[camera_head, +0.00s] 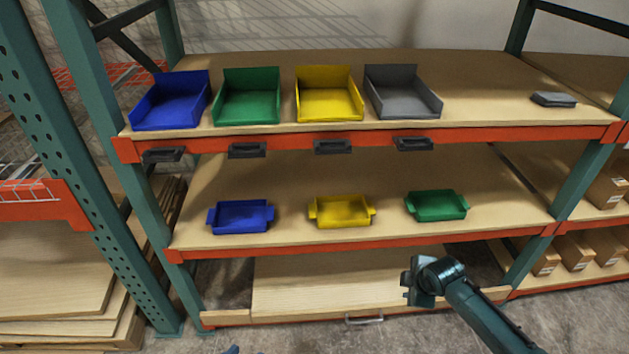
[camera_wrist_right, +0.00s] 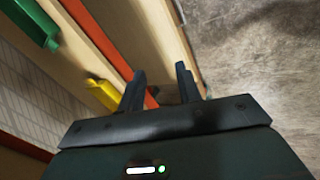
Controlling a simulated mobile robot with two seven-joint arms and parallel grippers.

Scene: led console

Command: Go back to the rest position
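My right gripper (camera_head: 410,283) is in front of the shelf rack's lowest level, at the right of the head view. In the right wrist view the two fingers of my right gripper (camera_wrist_right: 160,88) stand apart with nothing between them. My left gripper does not show clearly; only a small dark blue piece sits at the bottom edge of the head view, and I cannot tell what it is.
The middle shelf holds a blue tray (camera_head: 240,217), a yellow tray (camera_head: 341,211) and a green tray (camera_head: 436,205). Several open bins, including a grey bin (camera_head: 402,92), and a flat grey device (camera_head: 553,99) sit above. Orange beams (camera_head: 350,248) edge the shelves.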

